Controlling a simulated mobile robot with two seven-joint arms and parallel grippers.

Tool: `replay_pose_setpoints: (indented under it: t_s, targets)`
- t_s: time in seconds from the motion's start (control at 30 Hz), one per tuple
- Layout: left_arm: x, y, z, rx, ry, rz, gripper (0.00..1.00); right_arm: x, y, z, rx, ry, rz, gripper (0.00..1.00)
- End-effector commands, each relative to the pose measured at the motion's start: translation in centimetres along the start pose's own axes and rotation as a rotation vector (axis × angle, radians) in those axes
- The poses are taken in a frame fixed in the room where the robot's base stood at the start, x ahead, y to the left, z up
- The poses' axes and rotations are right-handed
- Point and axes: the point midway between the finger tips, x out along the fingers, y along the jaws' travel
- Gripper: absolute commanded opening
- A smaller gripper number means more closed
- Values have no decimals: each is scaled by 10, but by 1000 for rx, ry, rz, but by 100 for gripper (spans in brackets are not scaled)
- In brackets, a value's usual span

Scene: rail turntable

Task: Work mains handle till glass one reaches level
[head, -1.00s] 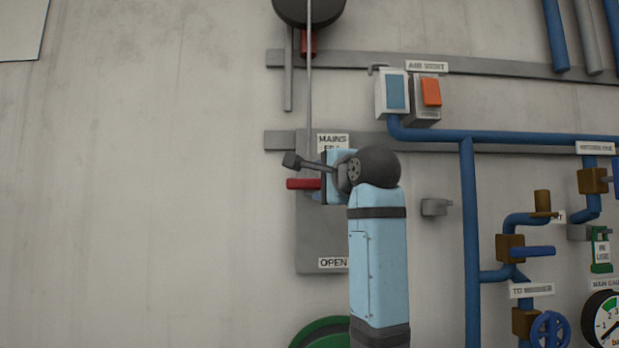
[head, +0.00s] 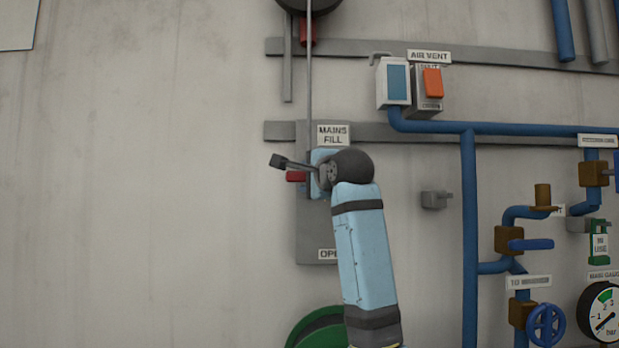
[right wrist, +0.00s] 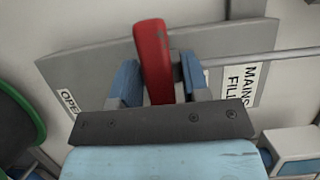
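The mains fill handle is a red lever (head: 296,176) on a grey plate (head: 318,232) with a MAINS FILL label (head: 333,135) above and a partly covered OPEN label below. My right gripper (head: 313,187) is at the lever and hides its right part. In the right wrist view the red lever (right wrist: 152,60) stands between the two blue fingers of my right gripper (right wrist: 158,80). Narrow gaps seem to show at the lever's sides, so the fingers look open around it. My left gripper is out of view. I cannot identify glass one.
A thin grey rod (head: 309,80) runs up from the plate to a dark round body (head: 309,4). To the right are the air vent box (head: 428,90), blue pipes (head: 468,220), brown valves and a gauge (head: 603,318). A green wheel (head: 312,325) is below.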

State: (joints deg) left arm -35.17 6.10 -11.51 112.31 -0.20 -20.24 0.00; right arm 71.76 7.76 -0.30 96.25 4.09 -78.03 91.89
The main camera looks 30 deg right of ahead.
Motion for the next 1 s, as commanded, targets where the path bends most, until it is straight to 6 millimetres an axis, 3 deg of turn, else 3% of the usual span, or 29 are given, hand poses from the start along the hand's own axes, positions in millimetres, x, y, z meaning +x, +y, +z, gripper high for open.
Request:
replay_pose_setpoints:
  t_s: [0.1,0.3,0.6,0.63,1.0]
  targets:
    - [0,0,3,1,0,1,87,0,6,0,0,-1,0,0]
    - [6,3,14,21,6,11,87,0,36,1,1,-2,1,0]
    - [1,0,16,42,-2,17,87,0,36,0,-1,-1,1,0]
    - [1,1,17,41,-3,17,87,0,36,0,-1,0,0,49]
    - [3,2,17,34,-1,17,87,-4,36,0,0,0,-2,51]
